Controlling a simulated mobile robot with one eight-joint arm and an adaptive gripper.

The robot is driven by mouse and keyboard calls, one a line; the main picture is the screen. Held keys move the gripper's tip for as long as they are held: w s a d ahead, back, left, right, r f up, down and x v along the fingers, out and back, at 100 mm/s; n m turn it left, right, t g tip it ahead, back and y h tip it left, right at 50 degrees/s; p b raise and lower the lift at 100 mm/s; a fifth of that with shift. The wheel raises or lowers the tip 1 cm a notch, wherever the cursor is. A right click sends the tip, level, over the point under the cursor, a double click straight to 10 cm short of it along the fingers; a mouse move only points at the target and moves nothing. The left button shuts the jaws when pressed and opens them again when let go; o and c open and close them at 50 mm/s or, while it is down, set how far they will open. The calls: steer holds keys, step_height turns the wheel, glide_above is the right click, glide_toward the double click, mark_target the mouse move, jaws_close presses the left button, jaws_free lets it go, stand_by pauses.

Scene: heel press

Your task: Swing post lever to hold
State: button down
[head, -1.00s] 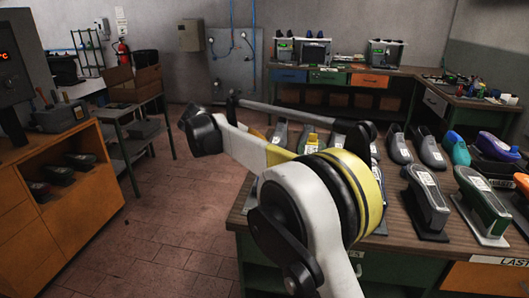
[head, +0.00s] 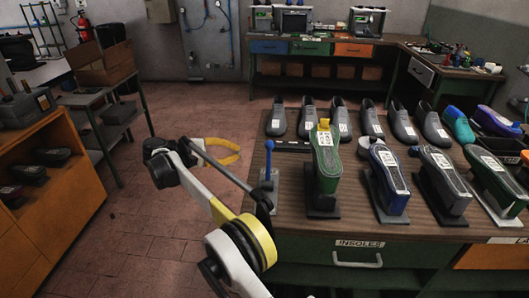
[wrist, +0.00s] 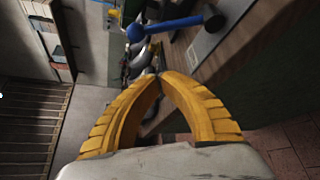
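The post lever (head: 269,159) is a blue handle with a rounded knob, standing roughly upright on a small grey plate at the bench's left edge. In the wrist view a blue lever with a round knob (wrist: 136,32) lies across the top, beyond the fingertips and apart from them. My gripper (head: 236,155) has yellow fingers and is left of the lever in the head view. In the wrist view the fingertips (wrist: 158,76) meet with nothing seen between them. A green shoe last (head: 326,165) with a yellow top stands right of the lever.
The bench (head: 290,222) holds several grey shoes (head: 308,118) behind several shoe lasts on stands. A purple-blue last (head: 389,180) is right of the green one. An orange cabinet (head: 62,215) stands at left, with open floor (head: 135,225) between.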

mark_target(269, 162)
steer(key=b+x, duration=0.3)
steer(key=x, duration=0.6)
steer(key=shift+w+d+f, duration=0.15)
steer(key=shift+d+f, duration=0.1)
steer(key=shift+d, duration=0.05)
steer(key=shift+d+r, duration=0.2)
steer(key=shift+d, duration=0.05)
steer(key=shift+s+d+r+b, duration=0.1)
steer(key=shift+s+r+b, duration=0.35)
steer(key=shift+s, duration=0.4)
steer(key=shift+s+d+r+b, duration=0.1)
steer(key=shift+s+r+b, duration=0.35)
steer(key=shift+s, duration=0.35)
steer(key=shift+d+r, duration=0.15)
steer(key=shift+d, duration=0.05)
